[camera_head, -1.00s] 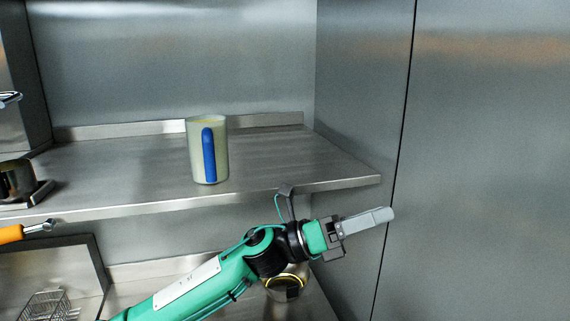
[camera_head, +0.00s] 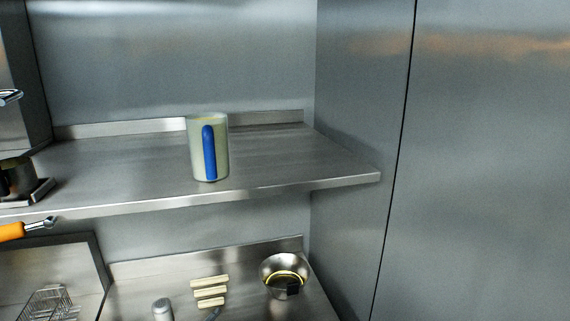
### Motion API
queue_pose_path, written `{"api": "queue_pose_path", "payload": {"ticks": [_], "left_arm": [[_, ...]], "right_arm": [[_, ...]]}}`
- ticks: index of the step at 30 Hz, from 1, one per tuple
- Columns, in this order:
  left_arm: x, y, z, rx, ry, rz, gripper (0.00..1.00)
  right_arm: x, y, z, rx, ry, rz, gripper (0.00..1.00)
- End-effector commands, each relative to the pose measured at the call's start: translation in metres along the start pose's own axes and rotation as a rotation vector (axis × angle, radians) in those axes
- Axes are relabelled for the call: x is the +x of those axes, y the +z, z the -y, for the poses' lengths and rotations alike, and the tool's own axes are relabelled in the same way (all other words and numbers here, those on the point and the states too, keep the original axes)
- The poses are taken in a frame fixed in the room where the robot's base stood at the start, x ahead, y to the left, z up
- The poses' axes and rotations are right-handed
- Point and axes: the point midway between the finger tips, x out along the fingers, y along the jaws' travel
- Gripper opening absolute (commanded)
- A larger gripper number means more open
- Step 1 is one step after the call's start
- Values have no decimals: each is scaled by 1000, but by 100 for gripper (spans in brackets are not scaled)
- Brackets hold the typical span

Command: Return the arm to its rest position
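Neither of my grippers nor any part of my arms shows in the head view now. A pale cup-shaped container with a blue handle (camera_head: 209,152) stands upright on the steel shelf (camera_head: 110,170), near its front edge.
Below the shelf, a metal bowl (camera_head: 284,264) with a dark piece at its front stands on the lower counter (camera_head: 140,276). Several pale sticks (camera_head: 209,291) and a small silver cylinder (camera_head: 162,308) are left of it. A wire basket (camera_head: 48,303) and an orange-handled tool (camera_head: 12,232) are at left.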

Motion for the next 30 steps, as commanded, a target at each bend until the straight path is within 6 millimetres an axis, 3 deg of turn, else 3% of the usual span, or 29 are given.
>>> {"api": "queue_pose_path", "payload": {"ticks": [1, 3, 9, 15, 22, 30], "left_arm": [[-14, 29, -9, -66, 30, 90, 95], [-34, 65, -20, -150, 67, 212, 95], [-105, 149, -49, -357, 148, 540, 95], [-165, 193, -69, -482, 190, 766, 95], [-226, 223, -85, -581, 218, 972, 95], [-183, 286, -126, -578, 230, 993, 95]], "right_arm": [[0, 0, 0, 0, 0, 0, 85], [0, 0, 0, 0, 0, 0, 85], [0, 0, 0, 0, 0, 0, 85], [0, 0, 0, 0, 0, 0, 85], [0, 0, 0, 0, 0, 0, 85], [16, 2, 0, 0, 0, 0, 85]]}}
